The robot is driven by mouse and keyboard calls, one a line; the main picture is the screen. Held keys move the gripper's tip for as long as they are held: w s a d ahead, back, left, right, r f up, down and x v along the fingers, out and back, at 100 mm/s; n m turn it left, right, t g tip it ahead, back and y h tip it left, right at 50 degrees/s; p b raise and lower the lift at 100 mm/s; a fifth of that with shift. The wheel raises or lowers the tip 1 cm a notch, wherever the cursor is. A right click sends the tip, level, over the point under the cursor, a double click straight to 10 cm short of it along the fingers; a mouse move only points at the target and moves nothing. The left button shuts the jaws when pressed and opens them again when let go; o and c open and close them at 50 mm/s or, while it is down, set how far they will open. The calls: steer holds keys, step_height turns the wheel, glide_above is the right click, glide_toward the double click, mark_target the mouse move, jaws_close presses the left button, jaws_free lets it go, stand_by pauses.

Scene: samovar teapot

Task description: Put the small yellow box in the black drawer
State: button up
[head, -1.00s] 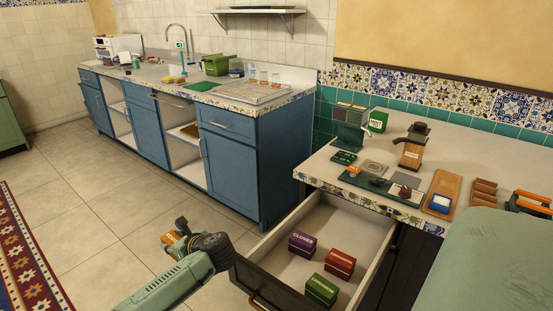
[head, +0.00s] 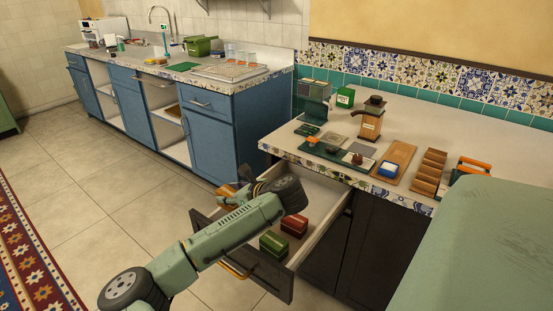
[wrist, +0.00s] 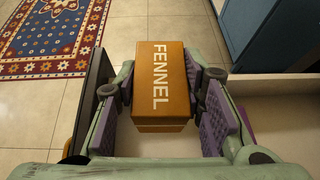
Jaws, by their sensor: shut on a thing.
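The yellow-orange box (wrist: 163,85), labelled FENNEL, is between the fingers of my gripper (wrist: 163,88) in the wrist view. The gripper is shut on it. In the head view my gripper (head: 238,187) is at the left end of the open black drawer (head: 262,272), and only a little of the box shows behind it. The drawer's pale inside also shows in the wrist view (wrist: 285,118), to the right of the box. The height of the box above the drawer is hard to tell.
A red box (head: 294,226) and a green box (head: 274,245) stand in the drawer. My arm covers part of its inside. The counter (head: 440,140) above holds a coffee grinder (head: 371,120) and trays. Blue cabinets (head: 208,150) stand behind to the left.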

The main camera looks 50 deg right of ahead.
steer(key=shift+f+p, duration=0.75)
steer(key=shift+f, duration=4)
steer(key=o, duration=1.1)
steer(key=shift+o, duration=0.2)
steer(key=shift+r, duration=0.15)
steer(key=b+v, duration=0.1)
steer(key=v, duration=0.6)
steer(key=shift+s+r+b, duration=0.15)
steer(key=shift+s+b, duration=0.15)
steer(key=p+v, duration=0.4)
steer(key=p, duration=0.1)
steer(key=shift+s+d+p, duration=0.1)
steer(key=shift+s+p, duration=0.05)
steer(key=shift+p, duration=0.25)
steer(key=shift+r, duration=0.1)
